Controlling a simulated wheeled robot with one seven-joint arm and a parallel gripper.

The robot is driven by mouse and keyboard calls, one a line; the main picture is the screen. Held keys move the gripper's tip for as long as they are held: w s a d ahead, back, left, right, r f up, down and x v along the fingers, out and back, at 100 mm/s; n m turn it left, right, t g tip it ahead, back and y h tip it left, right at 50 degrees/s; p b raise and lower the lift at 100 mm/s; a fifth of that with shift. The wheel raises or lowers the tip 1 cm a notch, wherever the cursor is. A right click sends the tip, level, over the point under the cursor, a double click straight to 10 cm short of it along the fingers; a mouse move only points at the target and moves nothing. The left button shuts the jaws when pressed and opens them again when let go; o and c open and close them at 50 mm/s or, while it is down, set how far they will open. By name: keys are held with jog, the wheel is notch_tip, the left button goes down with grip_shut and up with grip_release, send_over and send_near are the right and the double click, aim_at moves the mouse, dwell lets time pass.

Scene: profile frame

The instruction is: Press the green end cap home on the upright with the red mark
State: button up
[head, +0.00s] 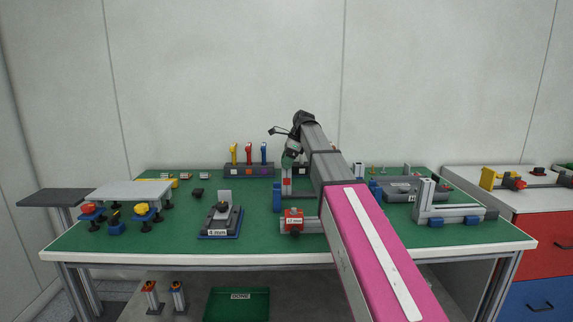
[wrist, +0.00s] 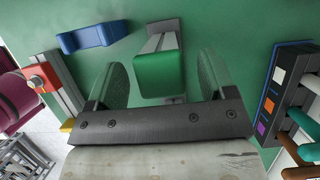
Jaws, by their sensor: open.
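The green end cap (wrist: 161,73) is at the near end of a grey upright profile (wrist: 162,38) in the wrist view. I cannot tell whether a gap is left under the cap. My gripper (wrist: 163,86) is open, with one finger on each side of the cap and gaps between. In the head view my gripper (head: 290,157) is above an upright (head: 287,187) that carries a red mark (head: 286,182). The cap is hard to make out there. The red mark does not show in the wrist view.
A blue bracket (head: 277,197) stands beside the upright. A red block labelled 12 mm (head: 293,220) sits in front on a profile. A rack with yellow, red and blue handles (head: 248,171) stands behind to the left.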

jog(key=shift+a+f, duration=0.1)
jog(key=shift+f, duration=0.1)
jog(key=c, duration=1.1)
jog(key=shift+o, duration=0.2)
jog(key=shift+r, duration=0.1)
